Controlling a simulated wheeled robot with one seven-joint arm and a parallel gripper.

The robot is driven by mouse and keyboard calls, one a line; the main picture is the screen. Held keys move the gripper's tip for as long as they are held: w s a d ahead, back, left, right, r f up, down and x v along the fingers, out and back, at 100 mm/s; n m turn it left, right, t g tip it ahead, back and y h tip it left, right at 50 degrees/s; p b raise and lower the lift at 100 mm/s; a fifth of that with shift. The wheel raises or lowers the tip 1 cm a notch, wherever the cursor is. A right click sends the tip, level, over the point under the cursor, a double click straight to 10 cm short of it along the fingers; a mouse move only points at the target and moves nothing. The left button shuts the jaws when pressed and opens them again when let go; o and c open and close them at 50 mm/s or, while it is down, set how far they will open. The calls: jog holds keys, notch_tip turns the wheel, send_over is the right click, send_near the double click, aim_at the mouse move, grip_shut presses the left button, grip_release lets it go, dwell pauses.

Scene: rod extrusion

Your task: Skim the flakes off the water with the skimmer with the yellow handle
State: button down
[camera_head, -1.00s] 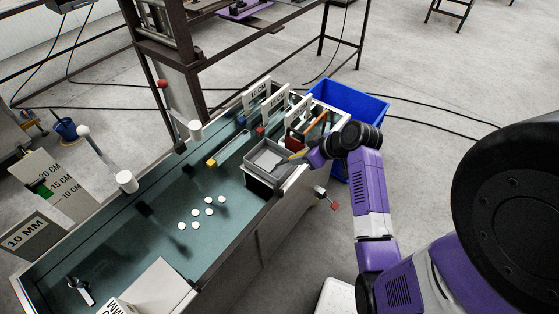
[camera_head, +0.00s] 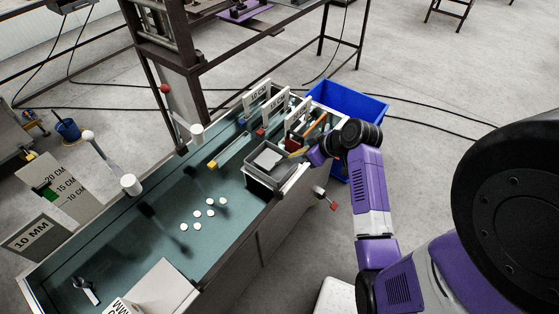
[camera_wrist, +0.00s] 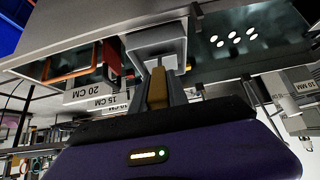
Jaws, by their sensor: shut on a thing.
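Several white flakes (camera_head: 197,213) lie in a loose cluster on the teal water (camera_head: 165,225); they also show in the wrist view (camera_wrist: 234,38). My gripper (camera_head: 303,154) is at the right end of the tank, beside a grey open box (camera_head: 262,181). In the wrist view my gripper (camera_wrist: 158,90) is shut on a yellow handle (camera_wrist: 157,84), which points toward the grey box (camera_wrist: 155,46). A pale flat surface (camera_head: 268,160) shows inside the box; I cannot tell whether it is the skimmer's head. The flakes are well to the left of my gripper.
Upright signs (camera_head: 257,95) and an orange-brown frame (camera_head: 316,127) stand at the tank's back right. A rod with a yellow end (camera_head: 213,164) lies near the back wall. White cylinders on rods (camera_head: 131,184) stick up at the left. A blue bin (camera_head: 360,105) stands behind my arm.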

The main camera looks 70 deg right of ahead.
aim_at(301, 151)
jog(key=shift+r+p, duration=1.65)
jog(key=shift+r, duration=0.2)
